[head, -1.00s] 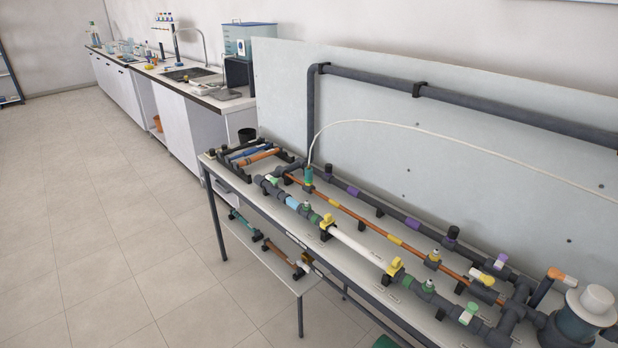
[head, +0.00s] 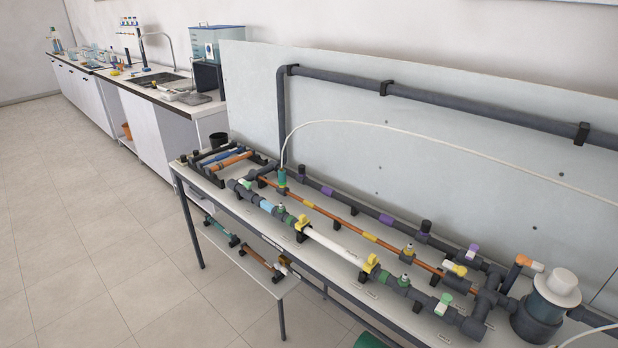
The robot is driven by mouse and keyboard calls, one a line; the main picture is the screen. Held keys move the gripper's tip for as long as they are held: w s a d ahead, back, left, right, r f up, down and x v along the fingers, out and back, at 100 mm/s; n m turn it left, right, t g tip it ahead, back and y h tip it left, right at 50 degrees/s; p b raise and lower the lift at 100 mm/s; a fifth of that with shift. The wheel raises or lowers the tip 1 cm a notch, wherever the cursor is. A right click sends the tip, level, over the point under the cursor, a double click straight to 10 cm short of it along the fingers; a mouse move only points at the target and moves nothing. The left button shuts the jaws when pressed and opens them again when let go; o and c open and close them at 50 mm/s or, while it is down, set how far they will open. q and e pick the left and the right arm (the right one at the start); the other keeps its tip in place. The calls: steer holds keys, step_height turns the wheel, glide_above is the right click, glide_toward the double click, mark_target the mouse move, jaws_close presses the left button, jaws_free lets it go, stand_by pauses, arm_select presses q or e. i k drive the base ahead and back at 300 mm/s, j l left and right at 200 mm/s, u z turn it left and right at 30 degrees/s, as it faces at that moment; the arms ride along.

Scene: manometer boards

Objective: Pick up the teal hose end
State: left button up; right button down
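A teal fitting (head: 282,178) stands upright near the far left end of the pipe bench, at the orange-brown pipe. The thin white hose (head: 390,126) rises from its top and arcs right across the grey back panel. A second stretch of white hose (head: 592,334) shows at the lower right edge; I cannot tell where it ends. No other teal hose end can be made out. Neither of my grippers is in view.
The bench top (head: 345,288) carries several parallel pipes with yellow, green and purple valve handles. A grey vessel with a white cap (head: 556,286) stands at its right end. A lower shelf (head: 225,243) holds more pipes. Open tiled floor (head: 95,240) lies left.

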mark_target(281, 173)
steer(key=i+j+z, duration=0.1)
steer(key=z, duration=0.25)
steer(key=i+j+z, duration=0.1)
steer(key=z, duration=0.25)
steer(key=j+z, duration=0.25)
steer(key=z, duration=0.15)
steer(key=i+j+z, duration=0.1)
steer(key=j+z, duration=0.15)
steer(key=j, duration=0.2)
steer(key=j+z, duration=0.2)
steer(key=j, duration=0.25)
steer(key=j+z, duration=0.25)
steer(key=j, duration=1.55)
steer(key=k+j, duration=0.1)
steer(key=j, duration=0.8)
steer(key=i+z, duration=0.05)
